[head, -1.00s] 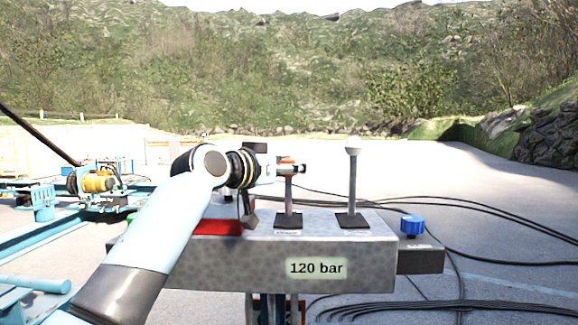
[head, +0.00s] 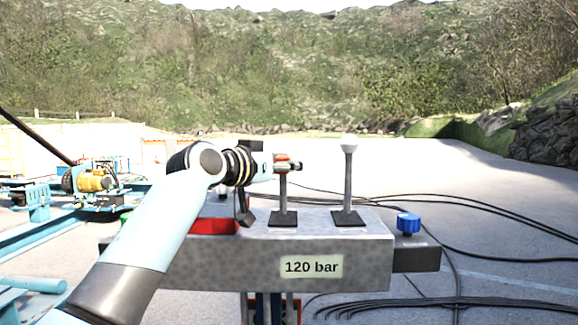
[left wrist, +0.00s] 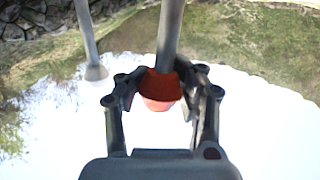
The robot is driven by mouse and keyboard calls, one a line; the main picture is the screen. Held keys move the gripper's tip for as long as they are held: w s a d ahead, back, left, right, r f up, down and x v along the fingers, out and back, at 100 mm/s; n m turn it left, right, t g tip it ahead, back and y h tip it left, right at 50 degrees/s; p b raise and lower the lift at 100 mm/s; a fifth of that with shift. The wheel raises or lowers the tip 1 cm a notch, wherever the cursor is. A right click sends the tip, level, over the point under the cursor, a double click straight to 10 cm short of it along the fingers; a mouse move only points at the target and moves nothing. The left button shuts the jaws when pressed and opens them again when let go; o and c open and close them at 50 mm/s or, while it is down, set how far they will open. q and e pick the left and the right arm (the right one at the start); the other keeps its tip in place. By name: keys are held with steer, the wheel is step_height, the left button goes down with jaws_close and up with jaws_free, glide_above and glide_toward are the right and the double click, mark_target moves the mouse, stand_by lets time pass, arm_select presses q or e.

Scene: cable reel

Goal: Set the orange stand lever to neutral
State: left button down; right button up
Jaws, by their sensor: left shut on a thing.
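The orange stand lever has a grey shaft (head: 283,199) rising from a dark base plate on the grey control box (head: 320,258). Its orange knob (left wrist: 161,88) sits between the fingers of my left gripper (left wrist: 160,98) in the left wrist view, where the picture is turned upside down. My left gripper (head: 284,163) also shows at the top of the lever in the head view, shut on the knob and hiding most of it. The shaft looks about upright. My right gripper is not in view.
A white-knobbed lever (head: 348,180) stands close to the right of the orange one. A blue knob (head: 408,223) is at the box's right end, and a red block (head: 214,226) lies left. Black cables (head: 490,210) lie on the ground behind and right.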

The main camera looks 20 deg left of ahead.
arm_select(q)
steer(key=shift+a, duration=0.15)
steer(key=c, duration=1.3)
jaws_free()
steer(key=shift+r, duration=0.1)
steer(key=shift+c, duration=0.2)
steer(key=o, duration=0.5)
steer(key=shift+s+a, duration=0.25)
steer(key=shift+a, duration=0.2)
steer(key=shift+o, duration=0.2)
steer(key=shift+d, duration=0.2)
steer(key=v, duration=1.2)
